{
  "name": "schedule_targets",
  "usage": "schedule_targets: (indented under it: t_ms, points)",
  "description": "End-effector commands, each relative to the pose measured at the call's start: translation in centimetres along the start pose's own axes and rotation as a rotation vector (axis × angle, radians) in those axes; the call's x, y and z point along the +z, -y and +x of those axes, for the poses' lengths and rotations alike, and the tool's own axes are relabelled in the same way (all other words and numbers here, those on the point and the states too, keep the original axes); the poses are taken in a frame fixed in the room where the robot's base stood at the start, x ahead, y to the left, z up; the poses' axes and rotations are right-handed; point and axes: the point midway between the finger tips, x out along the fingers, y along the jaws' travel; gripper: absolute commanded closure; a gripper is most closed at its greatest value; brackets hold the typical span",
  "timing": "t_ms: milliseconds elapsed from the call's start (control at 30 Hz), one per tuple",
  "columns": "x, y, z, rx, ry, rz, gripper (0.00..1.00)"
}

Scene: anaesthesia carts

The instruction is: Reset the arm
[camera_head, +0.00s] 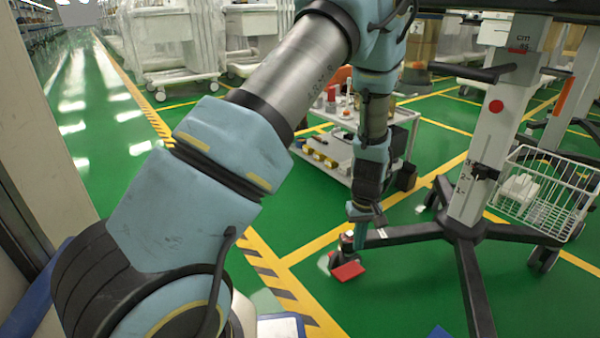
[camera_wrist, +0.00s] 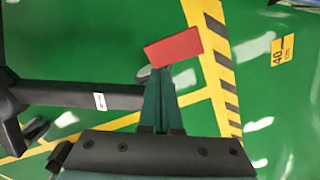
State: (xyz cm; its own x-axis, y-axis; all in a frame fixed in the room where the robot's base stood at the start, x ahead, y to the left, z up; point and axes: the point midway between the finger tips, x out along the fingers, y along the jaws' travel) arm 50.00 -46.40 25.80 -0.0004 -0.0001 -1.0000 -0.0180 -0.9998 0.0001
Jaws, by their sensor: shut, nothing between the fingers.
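My gripper (camera_head: 357,234) hangs low at the end of my arm, right of the middle in the head view. It is above the end of a dark stand leg (camera_head: 400,234). In the wrist view its two fingers (camera_wrist: 159,76) are together, with nothing between them. A flat red piece (camera_head: 348,271) is at the end of that leg, low over the green floor. In the wrist view the red piece (camera_wrist: 173,47) shows just past the fingertips. I cannot tell whether the fingers touch it.
A grey column stand (camera_head: 474,150) with spread legs and a white wire basket (camera_head: 548,196) stands at the right. A low white cart (camera_head: 327,160) with small items is behind my arm. Wrapped white carts (camera_head: 165,40) stand farther back. Green floor is clear at the left.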

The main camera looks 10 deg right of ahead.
Motion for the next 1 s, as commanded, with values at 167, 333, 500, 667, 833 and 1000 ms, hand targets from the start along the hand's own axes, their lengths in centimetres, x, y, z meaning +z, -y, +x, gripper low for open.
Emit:
schedule_targets:
  t_ms: [167,333,500,667,833,1000]
  points:
    - [-1.7,3.4,-5.1,0.019,-0.011,-0.005,1.00]
    - [-3.0,11.1,-14.0,0.043,-0.039,0.007,1.00]
    - [-1.9,19.0,-21.4,0.048,-0.076,0.029,1.00]
    - [0.4,24.2,-25.7,0.039,-0.105,0.052,1.00]
    - [2.9,28.1,-28.8,0.022,-0.129,0.067,1.00]
    - [4.7,30.1,-31.9,0.008,-0.140,0.083,1.00]
